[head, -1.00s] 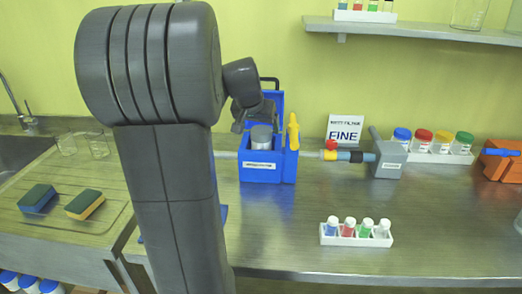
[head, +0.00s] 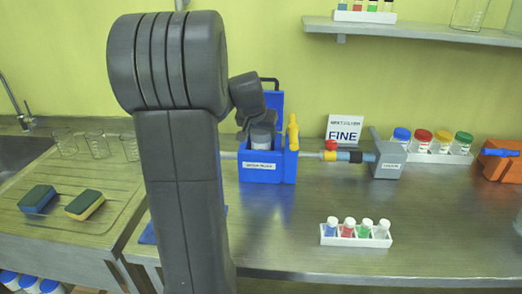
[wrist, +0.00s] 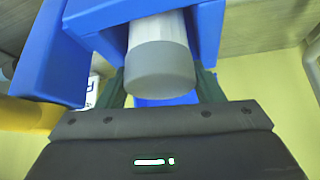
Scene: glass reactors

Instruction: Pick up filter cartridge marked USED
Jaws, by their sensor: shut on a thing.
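The filter cartridge (head: 262,138) is a pale cylinder with a grey cap. It stands upright in the blue housing (head: 262,172), its top showing above the rim. In the wrist view the cartridge (wrist: 160,72) shows its grey end between my green-dark fingers, with its pale body inside the blue housing (wrist: 210,25). My gripper (head: 262,122) is over the housing, shut on the cartridge near its cap. No USED mark can be read on the cartridge in either view.
A yellow handle (head: 293,132) stands at the housing's right side, and the raised blue lid (head: 275,100) is behind. A pipe with a red valve (head: 331,146) leads to a grey box (head: 388,160). A white rack (head: 335,240) of small vials stands in front.

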